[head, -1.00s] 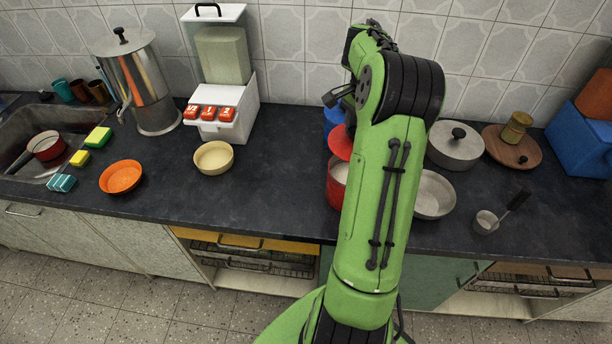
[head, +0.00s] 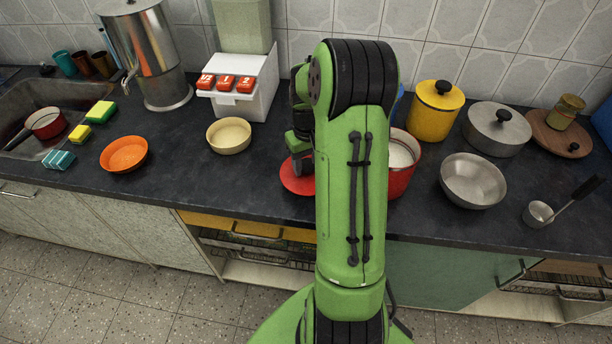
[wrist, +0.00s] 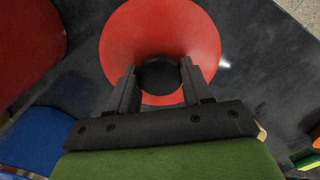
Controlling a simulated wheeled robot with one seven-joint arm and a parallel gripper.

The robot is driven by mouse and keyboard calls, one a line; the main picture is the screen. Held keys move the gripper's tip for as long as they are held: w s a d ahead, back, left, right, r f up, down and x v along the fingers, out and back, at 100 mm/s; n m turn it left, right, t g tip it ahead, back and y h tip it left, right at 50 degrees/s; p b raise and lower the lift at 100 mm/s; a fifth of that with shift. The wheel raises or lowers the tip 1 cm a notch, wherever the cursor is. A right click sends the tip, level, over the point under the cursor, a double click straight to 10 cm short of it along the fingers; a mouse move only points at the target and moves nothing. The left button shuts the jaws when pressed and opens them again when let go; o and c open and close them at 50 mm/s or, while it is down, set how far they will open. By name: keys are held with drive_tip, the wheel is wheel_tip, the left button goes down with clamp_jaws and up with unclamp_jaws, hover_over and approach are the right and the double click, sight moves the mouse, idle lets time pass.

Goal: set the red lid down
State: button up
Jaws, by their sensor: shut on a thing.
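The red lid (head: 296,183) is low over the dark counter, or on it, left of the red pot (head: 401,179); I cannot tell whether it touches the counter. It shows as a red disc in the wrist view (wrist: 160,32). My gripper (wrist: 158,80) is shut on the lid's black knob (wrist: 158,75), with one finger on each side. In the head view my gripper (head: 302,162) is above the lid, and my green arm hides the lid's right part. The red pot stands uncovered with pale contents, partly behind my arm; its side shows in the wrist view (wrist: 28,40).
A cream bowl (head: 229,135) and a white dispenser (head: 240,96) stand left of the lid. An orange bowl (head: 124,154) is farther left. A yellow pot (head: 434,112) and a metal bowl (head: 473,181) are to the right. Counter between cream bowl and lid is clear.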

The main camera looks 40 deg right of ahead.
sight(307, 172)
drive_tip(key=shift+f+b, duration=0.55)
drive_tip(key=shift+f, duration=1.35)
drive_tip(key=o, duration=1.2)
drive_tip(key=shift+c, duration=0.2)
wheel_tip(307, 172, up, 12)
drive_tip(key=p, duration=0.3)
drive_tip(key=shift+r+p, duration=0.15)
drive_tip(key=shift+p, duration=0.25)
drive_tip(key=s+a+r+n+t+h, duration=0.1)
drive_tip(key=s+a+r, duration=0.2)
drive_tip(key=a+r, duration=0.35)
drive_tip(key=s+a+r+n+t, duration=0.1)
drive_tip(key=s+a+r+t, duration=0.2)
drive_tip(key=a, duration=0.6)
drive_tip(key=s+a+r+n+t+y, duration=0.1)
drive_tip(key=s+a, duration=0.6)
drive_tip(key=s, duration=0.2)
drive_tip(key=shift+s+a+r+n+t, duration=0.3)
drive_tip(key=shift+s+r, duration=0.05)
drive_tip(key=shift+r, duration=0.05)
